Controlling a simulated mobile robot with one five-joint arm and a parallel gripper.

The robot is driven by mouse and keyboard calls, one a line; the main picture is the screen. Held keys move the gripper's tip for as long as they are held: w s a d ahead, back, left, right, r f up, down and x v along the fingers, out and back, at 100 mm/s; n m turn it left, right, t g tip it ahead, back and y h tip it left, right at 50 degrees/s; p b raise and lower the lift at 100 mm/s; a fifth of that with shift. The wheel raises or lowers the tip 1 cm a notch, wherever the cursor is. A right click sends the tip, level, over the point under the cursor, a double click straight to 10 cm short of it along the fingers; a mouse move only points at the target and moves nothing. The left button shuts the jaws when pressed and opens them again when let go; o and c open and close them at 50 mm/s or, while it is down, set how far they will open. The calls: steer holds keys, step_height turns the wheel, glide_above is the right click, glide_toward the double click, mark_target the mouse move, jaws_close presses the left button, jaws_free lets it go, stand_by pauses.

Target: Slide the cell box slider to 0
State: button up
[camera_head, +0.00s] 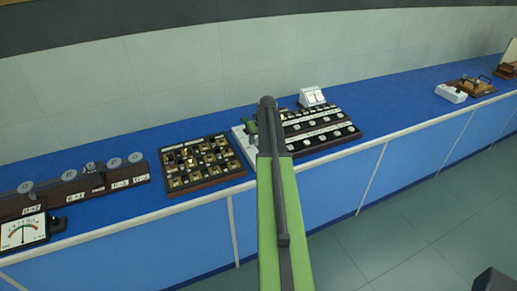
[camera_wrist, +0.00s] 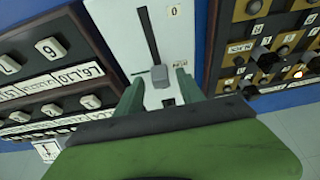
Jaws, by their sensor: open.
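The cell box (camera_wrist: 188,45) is a white panel with a dark straight slot, seen in the wrist view between two dark panels. A "0" label (camera_wrist: 174,11) sits beside the far end of the slot. The grey slider knob (camera_wrist: 160,76) is at the near end of the slot. My gripper (camera_wrist: 158,84) is open, with one green finger on each side of the knob; I cannot tell whether either touches it. In the head view the white cell box (camera_head: 241,141) is partly hidden behind my arm, and the knob cannot be made out there.
A dark board with brass-coloured blocks (camera_head: 202,163) stands left of the cell box, and a dark box with rows of knobs (camera_head: 325,128) stands close on its right. A meter (camera_head: 24,231) is at the far left.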

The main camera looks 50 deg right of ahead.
steer(key=shift+w+f, duration=0.15)
steer(key=shift+f, duration=0.3)
steer(key=shift+r, duration=0.1)
steer(key=shift+c, duration=0.3)
jaws_close()
stand_by(0.8)
